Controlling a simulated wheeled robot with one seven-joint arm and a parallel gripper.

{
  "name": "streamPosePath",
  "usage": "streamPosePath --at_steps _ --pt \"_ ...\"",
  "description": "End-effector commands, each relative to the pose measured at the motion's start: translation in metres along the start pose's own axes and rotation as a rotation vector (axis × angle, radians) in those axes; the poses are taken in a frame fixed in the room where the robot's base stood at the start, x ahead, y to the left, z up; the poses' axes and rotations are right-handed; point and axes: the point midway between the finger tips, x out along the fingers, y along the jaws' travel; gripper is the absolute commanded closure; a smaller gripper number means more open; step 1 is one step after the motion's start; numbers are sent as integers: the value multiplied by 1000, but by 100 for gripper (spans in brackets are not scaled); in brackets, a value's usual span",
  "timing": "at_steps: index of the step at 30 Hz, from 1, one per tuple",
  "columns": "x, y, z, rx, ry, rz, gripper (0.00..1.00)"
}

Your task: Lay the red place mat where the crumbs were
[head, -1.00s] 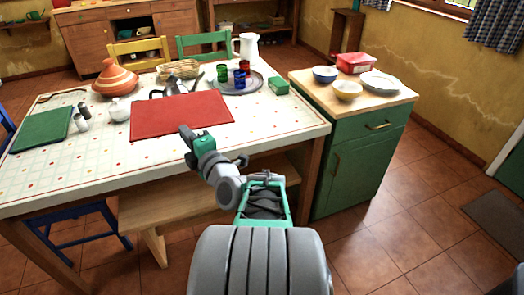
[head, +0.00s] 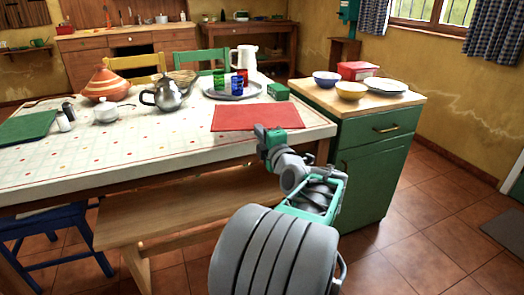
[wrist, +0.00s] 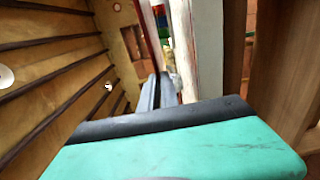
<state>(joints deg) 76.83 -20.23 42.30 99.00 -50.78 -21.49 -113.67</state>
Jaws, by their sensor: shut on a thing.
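The red place mat (head: 258,116) is spread out near the right front part of the white dotted table (head: 120,150), in front of the tray. My gripper (head: 262,133) is at the mat's near edge, by the table's front edge, and is shut on the mat. I cannot tell whether the mat touches the tabletop or is held just above it. In the wrist view a thin red strip, the mat (wrist: 151,38), runs edge-on toward the jaws (wrist: 160,90). I cannot make out crumbs among the cloth's coloured dots.
Behind the mat stand a round tray (head: 222,93) with coloured glasses, a green box (head: 278,91) and a white jug (head: 244,58). A metal teapot (head: 168,94) is to the left. A green cabinet (head: 372,165) adjoins on the right; a bench (head: 185,208) is in front.

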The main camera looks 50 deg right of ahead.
Motion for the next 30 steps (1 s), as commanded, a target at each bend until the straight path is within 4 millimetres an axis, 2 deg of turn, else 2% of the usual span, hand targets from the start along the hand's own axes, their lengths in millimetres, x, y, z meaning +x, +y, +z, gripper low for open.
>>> streamPosePath --at_steps 1,3,8,13,25,26,30 --pt "7 -13 5 0 1 2 100" --pt "14 -22 10 0 1 2 100" --pt "23 -35 17 -3 0 4 100" --pt "23 -63 16 -1 0 5 100" --pt "22 -66 16 -4 0 6 100" --pt "22 -66 16 -2 0 3 92" --pt "22 -65 16 -2 0 3 81"
